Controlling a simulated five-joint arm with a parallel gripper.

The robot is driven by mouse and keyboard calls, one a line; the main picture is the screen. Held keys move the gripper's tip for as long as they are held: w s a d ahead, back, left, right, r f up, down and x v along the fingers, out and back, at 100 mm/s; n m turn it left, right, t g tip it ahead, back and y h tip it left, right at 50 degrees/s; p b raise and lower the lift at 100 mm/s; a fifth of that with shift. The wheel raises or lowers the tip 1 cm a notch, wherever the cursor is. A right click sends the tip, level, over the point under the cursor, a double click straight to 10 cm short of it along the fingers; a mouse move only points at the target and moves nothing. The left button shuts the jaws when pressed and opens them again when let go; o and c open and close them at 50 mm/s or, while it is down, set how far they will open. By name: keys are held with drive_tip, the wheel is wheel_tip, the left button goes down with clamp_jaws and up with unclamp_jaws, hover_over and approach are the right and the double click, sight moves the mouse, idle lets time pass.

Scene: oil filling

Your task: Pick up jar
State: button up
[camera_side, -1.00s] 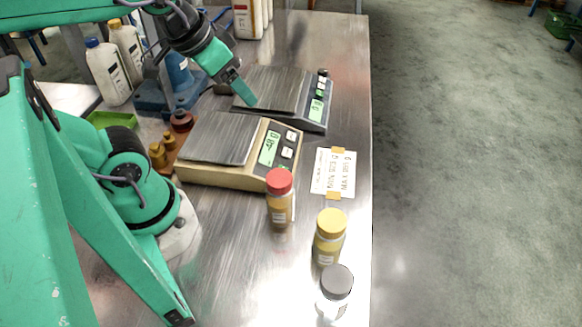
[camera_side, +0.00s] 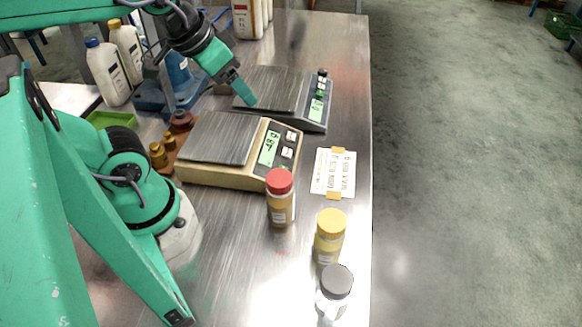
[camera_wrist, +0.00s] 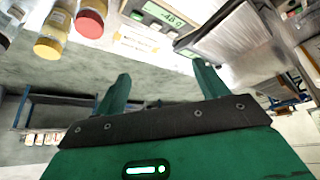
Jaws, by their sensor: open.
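My gripper (camera_side: 247,101) is over the scales, well behind and apart from the jars. In the wrist view its two fingers (camera_wrist: 160,82) stand wide apart with nothing between them.
A beige scale (camera_side: 222,176) stands just behind the red-capped jar, and a second scale (camera_side: 280,92) lies beyond it. A taped paper label (camera_side: 333,173) lies near the table's right edge. Small amber bottles (camera_side: 158,155) and white bottles (camera_side: 108,72) stand at left.

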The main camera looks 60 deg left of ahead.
drive_tip(key=shift+o, duration=0.6)
drive_tip(key=m+g, duration=0.5)
drive_tip(key=m, duration=2.3)
hover_over(280, 179)
drive_tip(key=a, duration=0.1)
drive_tip(key=f, duration=0.9)
drive_tip(key=shift+w+f, duration=0.1)
drive_tip(key=shift+w, duration=0.1)
drive_tip(key=shift+s+d+f+m+g, duration=0.15)
drive_tip(key=shift+d+f+m, duration=0.15)
drive_tip(key=shift+m, duration=0.4)
drive_tip(key=shift+d+f+m+g, duration=0.15)
drive_tip(key=shift+d+f+m, duration=0.1)
drive_tip(key=shift+m, duration=0.45)
drive_tip(key=shift+f, duration=1.3)
